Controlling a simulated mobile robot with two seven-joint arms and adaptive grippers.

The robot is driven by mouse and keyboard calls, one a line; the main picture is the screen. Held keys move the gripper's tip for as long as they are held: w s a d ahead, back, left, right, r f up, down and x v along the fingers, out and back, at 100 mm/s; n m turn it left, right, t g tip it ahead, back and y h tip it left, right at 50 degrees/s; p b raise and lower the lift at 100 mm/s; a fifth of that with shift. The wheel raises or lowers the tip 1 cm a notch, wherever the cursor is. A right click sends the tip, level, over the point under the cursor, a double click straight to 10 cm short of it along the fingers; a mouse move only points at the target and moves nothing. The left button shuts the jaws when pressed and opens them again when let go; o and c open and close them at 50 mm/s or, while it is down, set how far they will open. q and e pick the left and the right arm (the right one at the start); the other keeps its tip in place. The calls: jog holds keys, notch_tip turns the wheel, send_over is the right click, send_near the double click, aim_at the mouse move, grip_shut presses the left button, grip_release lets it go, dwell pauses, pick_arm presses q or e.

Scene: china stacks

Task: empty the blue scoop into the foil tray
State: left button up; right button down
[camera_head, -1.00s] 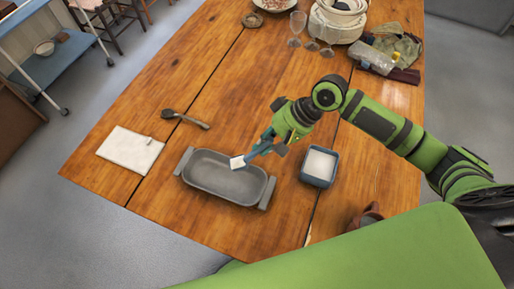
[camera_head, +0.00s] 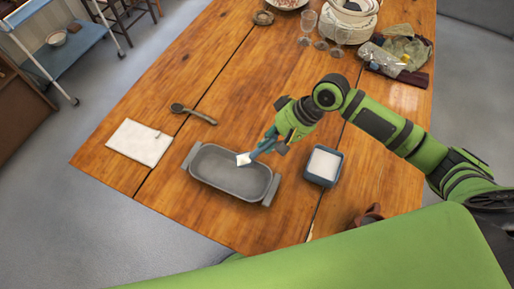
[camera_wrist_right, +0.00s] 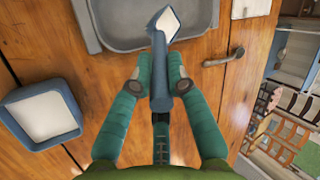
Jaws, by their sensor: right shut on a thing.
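The blue scoop (camera_head: 262,148) is in my right gripper (camera_head: 273,141), which is shut on its handle. White material shows in the scoop's head at its far end. The foil tray (camera_head: 215,181) is a grey, long tray with a handle at each end, and it looks empty. The scoop's head is above the tray's inside, near its far right side. In the right wrist view the scoop (camera_wrist_right: 160,75) points away between the fingers (camera_wrist_right: 160,88), its white-filled head over the tray (camera_wrist_right: 120,30). My left gripper is not in view.
A blue box (camera_head: 322,180) of white material stands right of the tray. A white cloth (camera_head: 140,142) and a dark spoon (camera_head: 195,114) lie to the left. Glasses (camera_head: 308,22), white china (camera_head: 350,18) and a pile of cloths (camera_head: 405,52) are at the back. The middle is clear.

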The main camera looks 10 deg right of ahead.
aim_at(256, 150)
jog(key=shift+w+a+r+h+p, duration=0.15)
jog(key=shift+a+r+h+p, duration=0.6)
jog(key=shift+p, duration=1.25)
jog(key=shift+w+a+r+h+p, duration=0.1)
jog(key=shift+a+r+h+p, duration=0.65)
jog(key=shift+p, duration=1.2)
jog(key=shift+a+f+h, duration=0.15)
jog(key=shift+a+h, duration=0.1)
jog(key=shift+h, duration=0.05)
jog(key=shift+w+a+r+g+h, duration=0.1)
jog(key=shift+a+r+g+h, duration=0.15)
jog(key=shift+h, duration=0.25)
jog(key=shift+w+a+r+h, duration=0.1)
jog(key=shift+a+r+h, duration=0.1)
jog(key=shift+a+h, duration=0.3)
jog(key=shift+w+a+r+h, duration=0.1)
jog(key=shift+a+r+h, duration=0.05)
jog(key=shift+a+h, duration=0.35)
jog(key=shift+s+d, duration=0.1)
